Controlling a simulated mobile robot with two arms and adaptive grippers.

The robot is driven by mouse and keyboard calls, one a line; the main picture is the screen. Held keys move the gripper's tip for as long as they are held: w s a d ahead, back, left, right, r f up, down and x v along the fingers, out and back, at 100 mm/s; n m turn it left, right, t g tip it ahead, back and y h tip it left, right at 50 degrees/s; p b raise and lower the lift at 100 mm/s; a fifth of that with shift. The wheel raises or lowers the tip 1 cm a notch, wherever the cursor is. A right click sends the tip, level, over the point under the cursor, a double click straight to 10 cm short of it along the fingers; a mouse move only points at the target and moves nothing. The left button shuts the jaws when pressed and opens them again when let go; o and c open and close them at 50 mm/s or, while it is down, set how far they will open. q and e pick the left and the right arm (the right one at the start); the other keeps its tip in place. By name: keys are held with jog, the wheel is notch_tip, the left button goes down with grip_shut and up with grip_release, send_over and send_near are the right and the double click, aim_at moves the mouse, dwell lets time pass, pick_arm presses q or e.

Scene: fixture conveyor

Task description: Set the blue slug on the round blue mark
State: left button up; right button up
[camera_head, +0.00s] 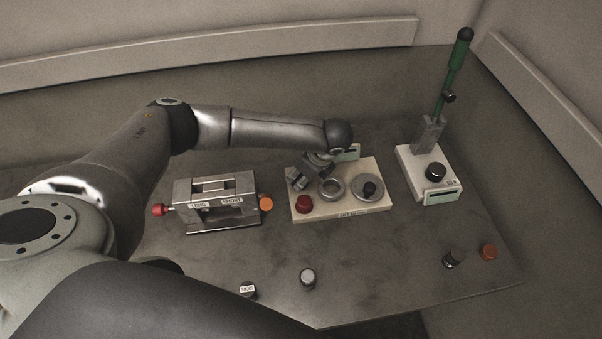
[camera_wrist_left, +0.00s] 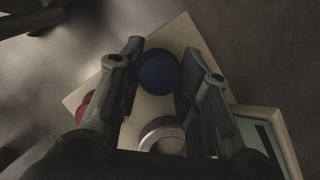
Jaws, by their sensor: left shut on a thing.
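My left gripper (camera_head: 299,183) reaches down over the left part of a cream board (camera_head: 345,208). In the left wrist view, its fingers (camera_wrist_left: 160,78) are shut on the round blue slug (camera_wrist_left: 158,72), which lies between them above the cream board (camera_wrist_left: 100,82). The head view does not show the slug, as the gripper covers that spot. The round blue mark is not visible in either view; I cannot tell whether it is under the slug. I cannot tell whether the slug touches the board. My right gripper is not in view.
The board also holds a red knob (camera_head: 304,203), a metal ring (camera_head: 332,188) and a dial (camera_head: 367,188). A metal fixture (camera_head: 215,200) stands left; a green-handled lever (camera_head: 455,70) stands right. Several small pieces, including a grey-topped one (camera_head: 307,277), lie near the front.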

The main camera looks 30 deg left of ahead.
pick_arm(q)
jog(key=o, duration=1.1)
jog(key=shift+f, duration=0.1)
jog(key=v, duration=1.2)
